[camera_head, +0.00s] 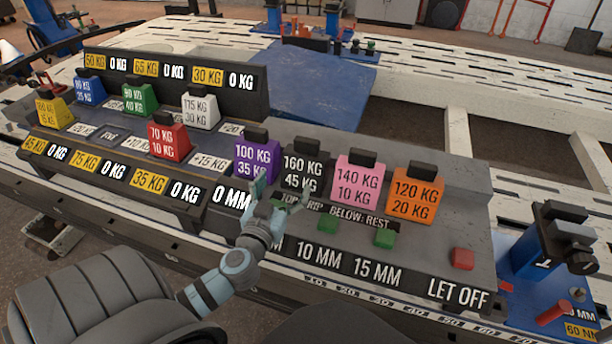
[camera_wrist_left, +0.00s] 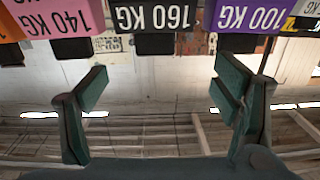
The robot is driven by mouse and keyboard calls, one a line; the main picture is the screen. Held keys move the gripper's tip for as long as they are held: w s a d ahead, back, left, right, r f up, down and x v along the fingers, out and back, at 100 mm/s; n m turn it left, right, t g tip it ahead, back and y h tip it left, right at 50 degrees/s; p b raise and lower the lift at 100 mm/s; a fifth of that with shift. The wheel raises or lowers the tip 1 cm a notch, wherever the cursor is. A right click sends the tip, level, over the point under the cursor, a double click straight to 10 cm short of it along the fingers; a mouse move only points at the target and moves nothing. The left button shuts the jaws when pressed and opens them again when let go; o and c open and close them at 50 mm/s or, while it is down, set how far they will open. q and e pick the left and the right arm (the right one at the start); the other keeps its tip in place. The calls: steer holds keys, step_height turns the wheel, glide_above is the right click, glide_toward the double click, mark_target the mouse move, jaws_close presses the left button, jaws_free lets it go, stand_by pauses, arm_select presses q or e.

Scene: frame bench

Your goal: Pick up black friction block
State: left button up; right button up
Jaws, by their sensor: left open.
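The black friction block (camera_head: 302,178), marked 160 KG and 45 KG, stands on the grey bench fixture between the purple block (camera_head: 257,160) and the pink block (camera_head: 357,182). My left gripper (camera_head: 280,196) is open and empty, just in front of the black and purple blocks, its fingers hiding part of their lower faces. In the left wrist view the black block (camera_wrist_left: 155,16) appears upside down at the top edge, roughly centred beyond the two spread fingers (camera_wrist_left: 162,85). A gap separates fingers and block there. My right gripper is not in view.
The orange block (camera_head: 416,195) stands right of the pink one. Blue, green, white, yellow and red blocks stand to the left. Green buttons (camera_head: 328,223) and a red button (camera_head: 462,258) lie in front. A blue tool stand (camera_head: 545,250) is at the right.

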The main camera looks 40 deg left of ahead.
mark_target(305, 148)
arm_select(q)
steer(key=shift+t+h, duration=0.3)
steer(key=x, duration=1.4)
steer(key=shift+w+r, duration=0.3)
steer(key=shift+w, duration=0.15)
steer(key=shift+r, duration=0.1)
jaws_close()
